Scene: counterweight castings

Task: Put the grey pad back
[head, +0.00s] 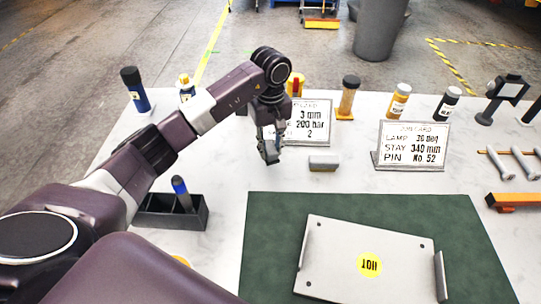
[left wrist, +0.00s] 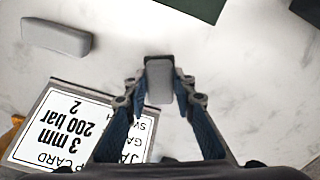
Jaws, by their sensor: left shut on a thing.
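My left gripper (head: 269,152) is above the white table, in front of the left card stand. In the left wrist view its two fingers (left wrist: 160,90) are shut on a small grey pad (left wrist: 160,82). In the head view I cannot clearly make out the held pad between the fingers. A second grey pad (head: 323,163) lies on the table just right of the gripper, apart from it. It also shows in the left wrist view (left wrist: 56,38), at the upper left. My right gripper is not in view.
Two card stands, left (head: 314,123) and right (head: 413,145), stand behind. Bottles and posts line the back. A black divided box (head: 160,218) is at the left. A green mat (head: 270,235) bears a grey plate (head: 335,250).

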